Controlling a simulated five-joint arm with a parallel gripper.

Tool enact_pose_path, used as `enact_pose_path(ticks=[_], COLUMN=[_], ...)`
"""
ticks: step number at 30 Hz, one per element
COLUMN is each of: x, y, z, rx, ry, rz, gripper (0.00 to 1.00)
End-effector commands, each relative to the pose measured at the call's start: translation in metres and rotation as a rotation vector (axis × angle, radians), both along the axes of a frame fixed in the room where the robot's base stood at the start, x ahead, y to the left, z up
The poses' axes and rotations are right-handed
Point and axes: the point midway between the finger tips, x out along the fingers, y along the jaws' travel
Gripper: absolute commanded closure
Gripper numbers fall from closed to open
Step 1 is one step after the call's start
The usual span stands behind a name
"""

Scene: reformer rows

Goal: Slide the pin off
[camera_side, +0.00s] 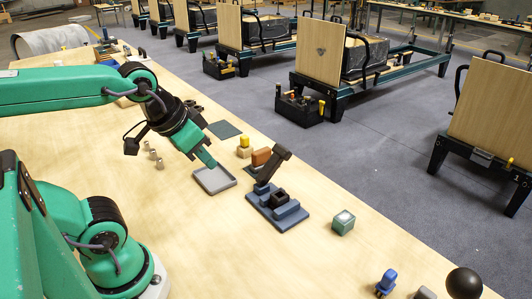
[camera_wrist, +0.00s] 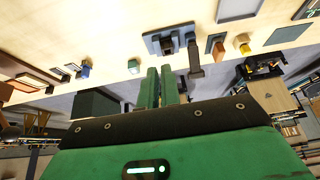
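My gripper (camera_side: 210,162) hangs above the grey tray, left of and apart from the blue fixture. In the wrist view its two green fingers (camera_wrist: 161,70) have a narrow gap between them, with nothing seen held. The blue fixture (camera_side: 290,221) stands on the bench with small blocks and a black piece (camera_side: 279,197) on its base. A dark bar (camera_side: 273,165) rises tilted at its back. In the wrist view the fixture (camera_wrist: 153,43) lies beyond the fingertips, with the dark bar (camera_wrist: 195,60) to the right. I cannot tell which part is the pin.
The shallow grey tray (camera_side: 214,181) is under my gripper. An orange-brown block (camera_side: 261,156) and a yellow-topped block (camera_side: 244,147) stand behind the fixture. A green cube (camera_side: 343,223), a blue piece (camera_side: 386,283) and a black ball (camera_side: 464,283) are to the right. The front bench is largely clear.

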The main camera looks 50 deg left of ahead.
Motion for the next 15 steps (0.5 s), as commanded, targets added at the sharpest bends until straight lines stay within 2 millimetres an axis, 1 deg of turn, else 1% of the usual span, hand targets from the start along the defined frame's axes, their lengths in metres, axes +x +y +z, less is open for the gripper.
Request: enact_pose_path(ticks=[1, 5, 6, 7, 11, 15], x=[0.000, 0.004, 0.006, 0.007, 0.020, 0.041], y=[0.000, 0.001, 0.002, 0.003, 0.008, 0.017], z=[0.000, 0.003, 0.004, 0.005, 0.012, 0.021], rx=[0.000, 0.003, 0.004, 0.005, 0.013, 0.025], ry=[0.000, 0.004, 0.008, 0.011, 0.030, 0.060], rz=[0.000, 0.001, 0.002, 0.004, 0.006, 0.010], gripper=[0.84, 0.59, 0.51, 0.49, 0.49, 0.49])
